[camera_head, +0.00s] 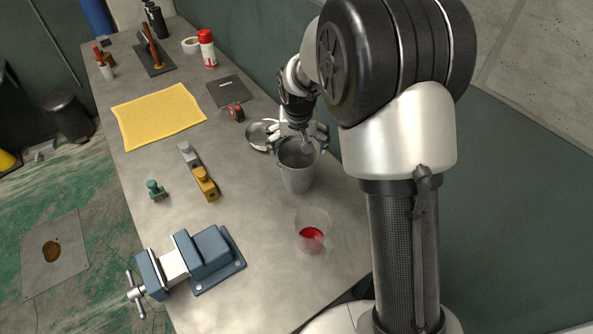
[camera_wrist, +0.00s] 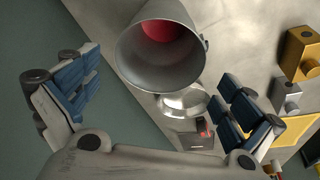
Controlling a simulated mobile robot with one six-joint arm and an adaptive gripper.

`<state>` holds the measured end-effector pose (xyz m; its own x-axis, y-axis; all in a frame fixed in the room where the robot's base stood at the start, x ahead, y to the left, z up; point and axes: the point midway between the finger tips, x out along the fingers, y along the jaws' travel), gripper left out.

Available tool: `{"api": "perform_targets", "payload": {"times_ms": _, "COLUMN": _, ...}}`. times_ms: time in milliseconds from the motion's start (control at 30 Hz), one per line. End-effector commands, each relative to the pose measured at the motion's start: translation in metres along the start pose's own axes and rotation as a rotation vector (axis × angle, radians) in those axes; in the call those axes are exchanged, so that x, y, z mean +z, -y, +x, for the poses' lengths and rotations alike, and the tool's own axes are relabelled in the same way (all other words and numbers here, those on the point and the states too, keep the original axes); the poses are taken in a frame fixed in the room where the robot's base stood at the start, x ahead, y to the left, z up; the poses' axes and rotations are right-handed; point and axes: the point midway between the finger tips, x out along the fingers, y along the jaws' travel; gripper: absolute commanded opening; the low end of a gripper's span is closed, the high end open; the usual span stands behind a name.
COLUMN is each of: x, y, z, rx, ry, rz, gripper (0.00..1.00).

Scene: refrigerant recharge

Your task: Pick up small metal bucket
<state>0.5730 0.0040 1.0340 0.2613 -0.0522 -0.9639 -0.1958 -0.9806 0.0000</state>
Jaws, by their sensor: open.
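The small grey metal bucket (camera_head: 297,178) stands upright on the workbench, towards its right edge. In the wrist view, its round mouth and wall (camera_wrist: 140,75) fill the upper middle, and a red area shows inside the mouth. My gripper (camera_head: 299,138) is at the bucket's rim in the head view, with its fingers spread to either side. In the wrist view, the blue-padded fingers stand wide apart on the left and right, with a gap to the bucket. The gripper is open and holds nothing. My arm hides nothing of the bucket's lower body.
A shallow metal dish (camera_head: 259,134) lies just behind the bucket. A clear beaker with red liquid (camera_head: 312,238) stands in front. A blue vise (camera_head: 205,254), yellow block (camera_head: 205,184) and yellow cloth (camera_head: 158,115) lie to the left. A wall runs close on the right.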

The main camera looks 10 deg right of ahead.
Motion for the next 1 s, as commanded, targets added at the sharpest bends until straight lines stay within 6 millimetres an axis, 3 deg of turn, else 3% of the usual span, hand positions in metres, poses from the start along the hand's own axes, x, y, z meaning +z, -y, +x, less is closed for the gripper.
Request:
{"api": "perform_targets", "payload": {"times_ms": 100, "x": 0.001, "y": 0.0, "z": 0.025, "rx": 0.001, "ry": 0.001, "rz": 0.0, "gripper": 1.0}}
{"api": "perform_targets", "payload": {"times_ms": 367, "x": 0.0, "y": 0.0, "z": 0.044, "rx": 0.0, "ry": -0.001, "rz": 0.0, "gripper": 1.0}}
{"api": "perform_targets", "payload": {"times_ms": 700, "x": 0.001, "y": 0.0, "z": 0.093, "rx": 0.001, "ry": 0.001, "rz": -0.001, "gripper": 1.0}}
{"api": "perform_targets", "payload": {"times_ms": 1000, "x": -0.001, "y": 0.0, "z": 0.098, "rx": 0.0, "ry": -0.002, "rz": -0.001, "gripper": 1.0}}
